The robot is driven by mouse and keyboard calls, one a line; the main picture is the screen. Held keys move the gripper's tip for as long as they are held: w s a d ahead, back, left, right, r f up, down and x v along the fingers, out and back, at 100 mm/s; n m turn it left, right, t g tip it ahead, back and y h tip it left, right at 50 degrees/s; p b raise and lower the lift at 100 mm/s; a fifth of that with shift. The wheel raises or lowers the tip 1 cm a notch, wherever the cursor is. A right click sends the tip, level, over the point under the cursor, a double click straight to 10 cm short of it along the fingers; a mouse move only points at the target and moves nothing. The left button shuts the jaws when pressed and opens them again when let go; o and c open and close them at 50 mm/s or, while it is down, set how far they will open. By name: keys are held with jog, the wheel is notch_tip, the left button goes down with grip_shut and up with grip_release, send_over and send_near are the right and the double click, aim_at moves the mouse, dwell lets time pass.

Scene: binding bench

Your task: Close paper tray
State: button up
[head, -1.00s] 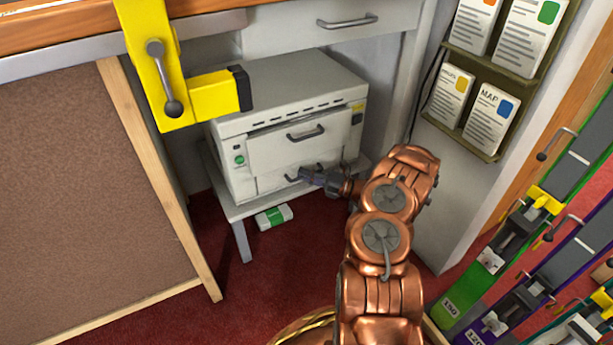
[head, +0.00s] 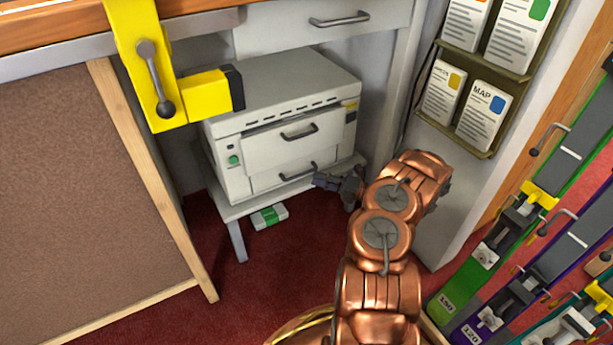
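A pale grey printer (head: 225,150) stands on a low grey stand under the bench. Its paper tray (head: 263,183) is the lower front drawer, with a dark bar handle (head: 284,174). The tray front looks about flush with the printer body. The upper front panel (head: 265,143) has its own dark handle and also looks shut. My gripper (head: 319,181) is just right of the lower handle, in front of the tray's right end. It looks apart from the handle and holds nothing visible. Its fingers are too small and dark to tell whether they are open.
A yellow clamp (head: 150,70) hangs from the bench edge at upper left. A green and white pack (head: 269,216) lies on the red carpet by the stand (head: 237,238).

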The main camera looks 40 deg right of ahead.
jog(key=shift+v, duration=2.5)
